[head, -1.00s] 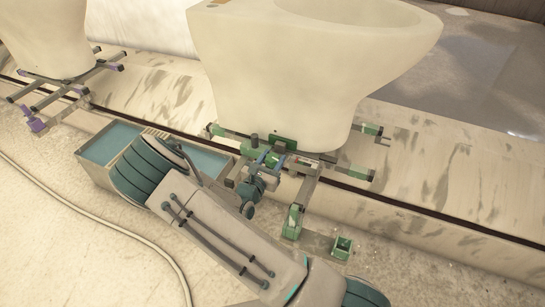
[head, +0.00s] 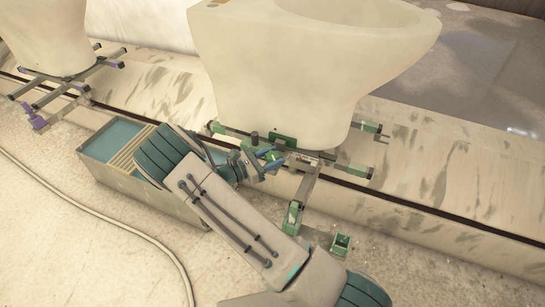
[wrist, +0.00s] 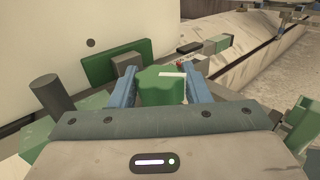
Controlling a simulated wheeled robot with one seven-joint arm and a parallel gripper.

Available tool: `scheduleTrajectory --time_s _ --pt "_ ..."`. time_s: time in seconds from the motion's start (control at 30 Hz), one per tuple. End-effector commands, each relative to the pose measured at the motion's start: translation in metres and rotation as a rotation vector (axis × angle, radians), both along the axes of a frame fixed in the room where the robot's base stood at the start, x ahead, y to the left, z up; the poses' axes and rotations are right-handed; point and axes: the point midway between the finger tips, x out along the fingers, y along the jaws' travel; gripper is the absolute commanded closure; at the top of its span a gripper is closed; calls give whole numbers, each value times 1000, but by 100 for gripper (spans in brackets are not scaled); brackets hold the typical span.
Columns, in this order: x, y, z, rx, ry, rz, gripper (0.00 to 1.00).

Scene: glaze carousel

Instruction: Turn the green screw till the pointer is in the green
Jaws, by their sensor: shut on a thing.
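The green screw (wrist: 160,88) has a thick head with a white mark on top, and it sits between my two blue fingers in the wrist view. My gripper (wrist: 160,90) is shut on it, one finger on each side. In the head view my gripper (head: 270,161) reaches the green screw (head: 273,154) from the left, at the frame under the large cream toilet bowl. A small scale with red and white (wrist: 186,64) shows just beyond the right finger, partly hidden. I cannot make out the pointer or where it stands.
The cream bowl (head: 300,80) rises close behind the screw. A dark upright post (wrist: 50,92) and a green plate (wrist: 116,62) stand near the fingers. A trough (head: 150,190) lies left, partly behind my arm. An open green box (head: 341,245) is on the floor.

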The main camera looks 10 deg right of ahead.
Motion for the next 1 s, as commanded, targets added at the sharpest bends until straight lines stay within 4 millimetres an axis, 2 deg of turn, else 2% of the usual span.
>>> scheduleTrajectory --time_s 0.43,0.47,0.5,0.53,0.83,1.0 --pt "-2 -2 0 -3 0 -16 80" --pt "-2 -2 0 -3 0 -16 49" --pt "-1 -2 0 -3 0 -15 38" --pt "-1 -2 0 -3 0 -15 35" --pt "-1 2 0 -1 0 -9 35" --pt "-6 21 1 -1 0 -6 35"
